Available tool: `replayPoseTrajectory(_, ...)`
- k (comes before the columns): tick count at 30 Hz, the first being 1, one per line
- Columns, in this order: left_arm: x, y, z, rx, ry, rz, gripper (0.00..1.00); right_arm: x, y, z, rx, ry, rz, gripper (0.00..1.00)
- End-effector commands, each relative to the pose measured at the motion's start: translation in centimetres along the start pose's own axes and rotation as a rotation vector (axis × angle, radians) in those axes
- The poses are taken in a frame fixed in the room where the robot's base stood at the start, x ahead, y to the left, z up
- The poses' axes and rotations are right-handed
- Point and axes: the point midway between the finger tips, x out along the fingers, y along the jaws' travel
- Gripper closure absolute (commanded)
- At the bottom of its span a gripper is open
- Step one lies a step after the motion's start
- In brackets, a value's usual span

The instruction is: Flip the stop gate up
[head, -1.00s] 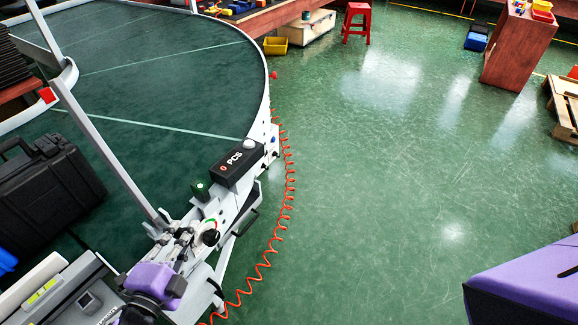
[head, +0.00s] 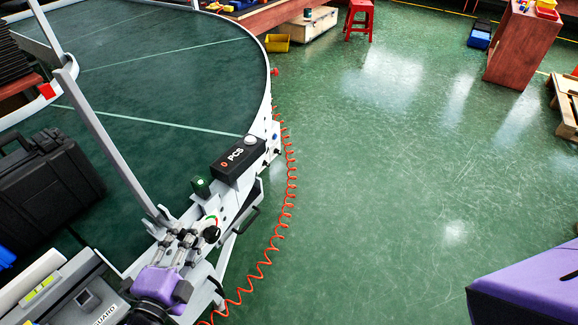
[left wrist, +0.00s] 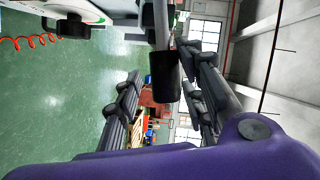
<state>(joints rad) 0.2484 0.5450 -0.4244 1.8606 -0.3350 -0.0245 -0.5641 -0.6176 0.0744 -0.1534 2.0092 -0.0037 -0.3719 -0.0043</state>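The stop gate is a long grey bar (head: 115,150) hinged at the near rail of the curved conveyor (head: 150,65). In the head view it slants up and left from the hinge. My left gripper (head: 188,240), with a purple body, is at the hinge end, beside a black round knob (head: 211,234). In the left wrist view, the two dark fingers of my left gripper (left wrist: 162,95) are apart. A black cylindrical grip (left wrist: 165,76) on a grey rod shows between them; contact is not clear. My right gripper is out of view.
A black PCS box (head: 237,157) and a green-black button box (head: 201,187) sit on the rail near the gate. An orange coiled hose (head: 289,190) hangs beside it. A black case (head: 45,185) stands at left.

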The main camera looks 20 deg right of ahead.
Motion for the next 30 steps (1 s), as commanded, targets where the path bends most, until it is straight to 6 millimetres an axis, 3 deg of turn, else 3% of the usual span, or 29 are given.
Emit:
replayPoseTrajectory(8,0.0,-0.1,0.2,0.006,-0.003,-0.001,0.59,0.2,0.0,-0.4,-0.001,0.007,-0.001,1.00)
replayPoseTrajectory(12,-0.2,-0.2,0.2,0.008,-0.002,-0.004,0.59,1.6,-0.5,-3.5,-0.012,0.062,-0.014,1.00)
replayPoseTrajectory(14,-0.6,-0.3,0.2,0.009,-0.002,-0.004,0.59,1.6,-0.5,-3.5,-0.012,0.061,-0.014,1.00)
replayPoseTrajectory(30,-10.6,-0.1,0.2,0.005,-0.003,-0.001,0.59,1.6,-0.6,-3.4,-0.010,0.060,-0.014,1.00)
